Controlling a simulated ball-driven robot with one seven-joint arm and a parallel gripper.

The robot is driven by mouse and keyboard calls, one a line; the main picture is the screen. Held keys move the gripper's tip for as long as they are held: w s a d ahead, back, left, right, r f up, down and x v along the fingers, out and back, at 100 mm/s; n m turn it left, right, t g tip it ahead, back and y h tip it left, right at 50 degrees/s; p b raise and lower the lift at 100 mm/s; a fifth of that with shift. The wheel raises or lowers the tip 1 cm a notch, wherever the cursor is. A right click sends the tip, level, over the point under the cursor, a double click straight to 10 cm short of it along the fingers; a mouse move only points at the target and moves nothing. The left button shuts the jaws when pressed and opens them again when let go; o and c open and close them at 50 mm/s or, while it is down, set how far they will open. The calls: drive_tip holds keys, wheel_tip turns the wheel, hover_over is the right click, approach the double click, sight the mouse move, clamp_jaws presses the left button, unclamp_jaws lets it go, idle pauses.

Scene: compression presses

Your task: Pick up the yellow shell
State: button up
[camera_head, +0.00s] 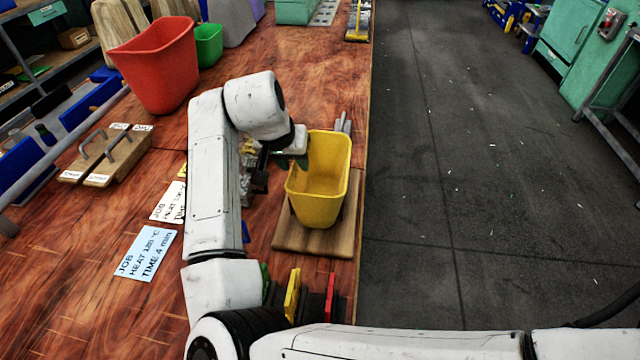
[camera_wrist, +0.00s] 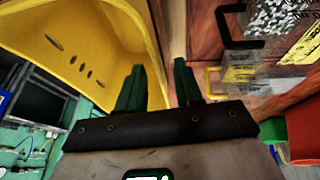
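The yellow shell (camera_head: 322,180) is a tapered, open-topped tub standing upright on a wooden board near the table's right edge. My gripper (camera_head: 286,160) is at the shell's upper left rim, with the arm reaching in from the left. In the wrist view the shell (camera_wrist: 80,35) fills the upper left, with several small dark slots in its wall. The two green fingers of my gripper (camera_wrist: 159,85) stand apart. The shell's edge runs between them, one finger on the shell's side and the other on the table side. I see no firm contact.
The wooden board (camera_head: 290,238) lies under the shell. A red tub (camera_head: 158,65) and a green tub (camera_head: 208,45) stand at the back left. A board with handles (camera_head: 105,158) and a blue label card (camera_head: 146,253) lie left of my arm. Open floor (camera_head: 450,190) lies to the right.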

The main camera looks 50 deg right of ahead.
drive_tip(key=shift+x, duration=1.35)
drive_tip(key=shift+f, duration=0.25)
drive_tip(key=shift+c, duration=0.4)
clamp_jaws()
